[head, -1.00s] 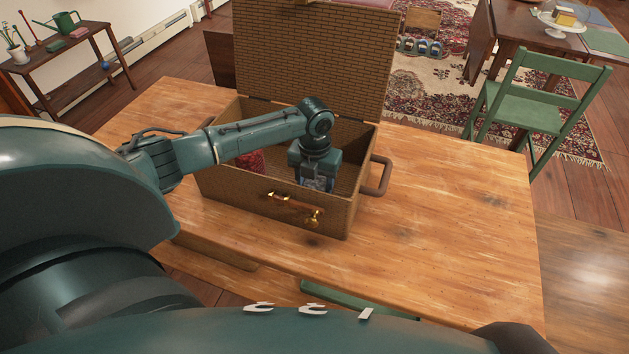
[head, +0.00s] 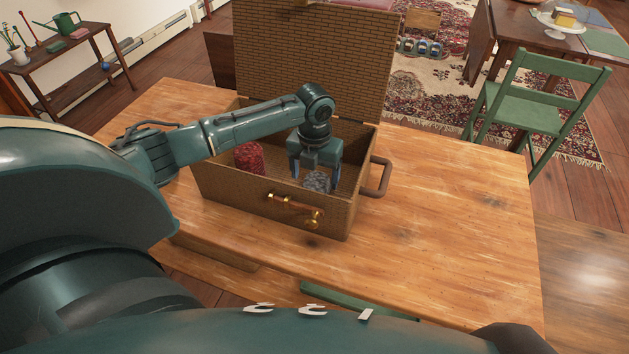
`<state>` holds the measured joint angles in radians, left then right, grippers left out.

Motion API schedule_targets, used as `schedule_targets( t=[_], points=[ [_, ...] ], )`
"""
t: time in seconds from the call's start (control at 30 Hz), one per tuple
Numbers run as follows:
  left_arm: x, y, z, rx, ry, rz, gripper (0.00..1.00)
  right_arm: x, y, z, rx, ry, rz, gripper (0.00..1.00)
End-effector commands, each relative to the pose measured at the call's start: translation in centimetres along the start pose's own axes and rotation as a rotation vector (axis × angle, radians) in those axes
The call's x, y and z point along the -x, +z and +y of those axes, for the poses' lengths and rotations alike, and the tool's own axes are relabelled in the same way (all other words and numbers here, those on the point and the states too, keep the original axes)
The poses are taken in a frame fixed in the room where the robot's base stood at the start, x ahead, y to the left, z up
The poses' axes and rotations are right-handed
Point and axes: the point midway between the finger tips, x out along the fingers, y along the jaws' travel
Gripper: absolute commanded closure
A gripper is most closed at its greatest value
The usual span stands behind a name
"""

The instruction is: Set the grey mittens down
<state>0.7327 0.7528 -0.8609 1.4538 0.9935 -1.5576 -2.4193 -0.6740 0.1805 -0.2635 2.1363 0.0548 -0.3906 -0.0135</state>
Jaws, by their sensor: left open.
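The grey mittens (head: 317,182) lie inside the open wicker case (head: 240,197), towards its right front. My left gripper (head: 314,184) is open above them, its fingers pointing down into the case on either side of the mittens. I cannot tell if the fingers touch them. The front wall of the case hides the lowest part of the mittens. My right gripper is not in view.
A red patterned item (head: 249,158) stands in the left part of the case. The case's lid (head: 310,60) is raised at the back. The wooden table (head: 450,220) is clear to the right. A green chair (head: 535,100) stands beyond it.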

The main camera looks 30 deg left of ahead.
Motion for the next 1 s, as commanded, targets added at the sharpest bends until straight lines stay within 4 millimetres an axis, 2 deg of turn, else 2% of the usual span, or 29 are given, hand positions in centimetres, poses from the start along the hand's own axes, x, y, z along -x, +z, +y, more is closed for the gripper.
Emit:
schedule_targets(
  t=[0.03,0.2,0.4,0.6,1.0],
  points=[
    [1.4,0.2,0.0,0.001,-0.001,-0.005,0.23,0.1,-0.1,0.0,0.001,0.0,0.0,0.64],
    [5.1,0.1,0.0,0.001,-0.001,-0.005,0.23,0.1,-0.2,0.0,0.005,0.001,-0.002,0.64],
    [7.9,0.1,0.0,0.001,-0.001,-0.003,0.23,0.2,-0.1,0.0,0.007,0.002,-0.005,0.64],
    [8.8,0.0,0.0,0.002,-0.001,0.001,0.23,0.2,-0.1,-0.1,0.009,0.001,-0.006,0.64],
    [8.7,0.0,0.0,0.002,0.0,0.0,0.23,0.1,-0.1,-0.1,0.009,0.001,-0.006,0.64]
  ],
)
